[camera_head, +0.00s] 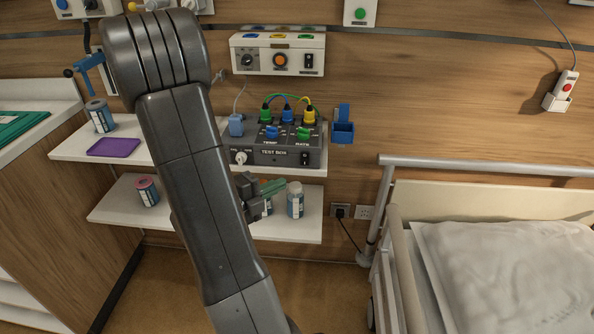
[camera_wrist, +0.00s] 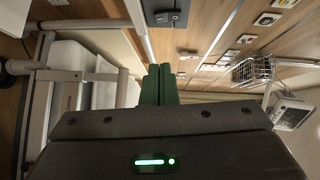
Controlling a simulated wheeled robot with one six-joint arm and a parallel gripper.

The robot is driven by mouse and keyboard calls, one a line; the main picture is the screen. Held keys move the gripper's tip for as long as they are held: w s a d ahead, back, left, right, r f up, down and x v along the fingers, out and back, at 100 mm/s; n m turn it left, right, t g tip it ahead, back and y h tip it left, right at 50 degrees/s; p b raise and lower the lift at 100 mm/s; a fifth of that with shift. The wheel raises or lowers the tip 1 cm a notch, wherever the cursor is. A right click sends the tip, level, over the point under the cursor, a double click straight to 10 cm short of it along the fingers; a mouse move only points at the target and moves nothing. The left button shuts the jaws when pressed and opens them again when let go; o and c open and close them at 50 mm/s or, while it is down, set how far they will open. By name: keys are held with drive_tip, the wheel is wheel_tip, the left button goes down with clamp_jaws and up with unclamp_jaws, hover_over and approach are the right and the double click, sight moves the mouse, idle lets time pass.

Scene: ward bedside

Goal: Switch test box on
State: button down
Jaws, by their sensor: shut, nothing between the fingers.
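The test box (camera_head: 230,155) is a dark grey case on the upper wall shelf, behind my arm. Its top carries blue and green knobs and plugs with coloured cables. Its front has a white round connector at the left and a black rocker switch (camera_head: 305,158) at the right; the switch position is too small to tell. My gripper (camera_head: 277,186) is below the box front, at about the lower shelf's height in the picture. In the wrist view its green fingers (camera_wrist: 158,84) are together and empty. A dark case corner with a black switch, apparently the test box (camera_wrist: 166,14), shows beyond the fingertips.
A white wall panel (camera_head: 278,41) hangs above. A blue holder (camera_head: 343,132) is on the wall right of the box. The lower shelf (camera_head: 300,232) bears bottles (camera_head: 295,203). A purple tray (camera_head: 113,147) lies left on the upper shelf. A bed (camera_head: 500,260) with rails stands right.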

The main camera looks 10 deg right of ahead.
sight(308, 164)
drive_tip(key=w+d, duration=0.4)
drive_tip(key=w+d+f, duration=0.1)
drive_tip(key=w+d, duration=0.1)
drive_tip(key=shift+d+b, duration=0.15)
drive_tip(key=shift+b, duration=0.25)
drive_tip(key=shift+w+d, duration=0.1)
drive_tip(key=shift+w, duration=0.3)
drive_tip(key=shift+w+f+b, duration=0.1)
drive_tip(key=shift+f+b, duration=0.1)
drive_tip(key=shift+b, duration=0.1)
drive_tip(key=shift+w+d, duration=0.1)
drive_tip(key=shift+r, duration=0.1)
